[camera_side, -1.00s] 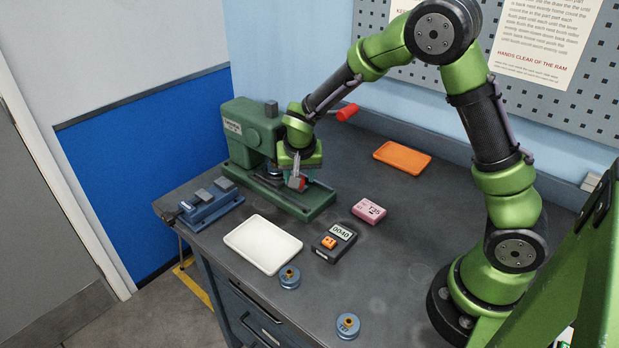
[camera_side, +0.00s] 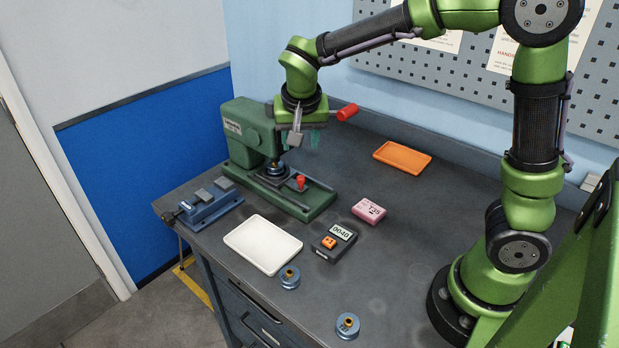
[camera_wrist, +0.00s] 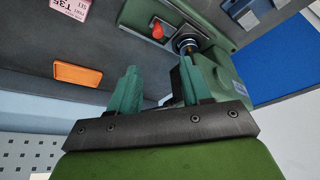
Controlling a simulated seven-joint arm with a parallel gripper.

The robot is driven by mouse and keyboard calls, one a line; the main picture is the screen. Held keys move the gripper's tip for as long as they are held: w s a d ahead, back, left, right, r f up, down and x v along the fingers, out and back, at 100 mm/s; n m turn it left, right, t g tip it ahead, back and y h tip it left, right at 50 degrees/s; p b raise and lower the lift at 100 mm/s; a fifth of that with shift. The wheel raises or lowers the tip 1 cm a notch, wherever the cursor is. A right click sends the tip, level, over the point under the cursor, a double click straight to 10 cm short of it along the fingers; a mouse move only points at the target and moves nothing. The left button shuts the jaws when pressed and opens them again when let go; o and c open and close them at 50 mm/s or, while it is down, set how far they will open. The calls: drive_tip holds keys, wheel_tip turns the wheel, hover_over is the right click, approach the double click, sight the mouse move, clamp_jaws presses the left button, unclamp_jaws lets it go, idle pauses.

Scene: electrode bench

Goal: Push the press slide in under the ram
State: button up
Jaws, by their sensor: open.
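The green press (camera_side: 243,130) stands at the back left of the bench, its base reaching forward to the right. The press slide (camera_side: 292,187) lies in the base with its red knob (camera_side: 301,181) upright. A round blue-grey die (camera_side: 275,169) sits at the slide's inner end, in line under the ram; the wrist view also shows the die (camera_wrist: 187,44) close against the press body, beside the red knob (camera_wrist: 158,31). My gripper (camera_side: 305,140) is open and empty, well above the slide and touching nothing; its two green fingers (camera_wrist: 160,90) are spread apart.
A red-gripped press lever (camera_side: 347,113) sticks out to the right, close to my gripper. A blue fixture (camera_side: 210,201), white tray (camera_side: 263,245), meter (camera_side: 335,243), pink box (camera_side: 369,211) and orange tray (camera_side: 402,157) lie around. Two small dies (camera_side: 289,277) (camera_side: 348,326) stand in front.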

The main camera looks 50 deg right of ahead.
drive_tip(key=shift+v, duration=1.35)
drive_tip(key=s+a+r+n+t+y, duration=0.1)
drive_tip(key=s+n+t+y, duration=0.1)
drive_tip(key=s, duration=0.6)
drive_tip(key=s+a+r+n+t+y, duration=0.1)
drive_tip(key=s+r+n+t+y, duration=0.1)
drive_tip(key=s, duration=0.7)
drive_tip(key=shift+n+y, duration=0.5)
drive_tip(key=shift+y, duration=0.1)
drive_tip(key=shift+s+a+r, duration=0.1)
drive_tip(key=shift+s, duration=0.05)
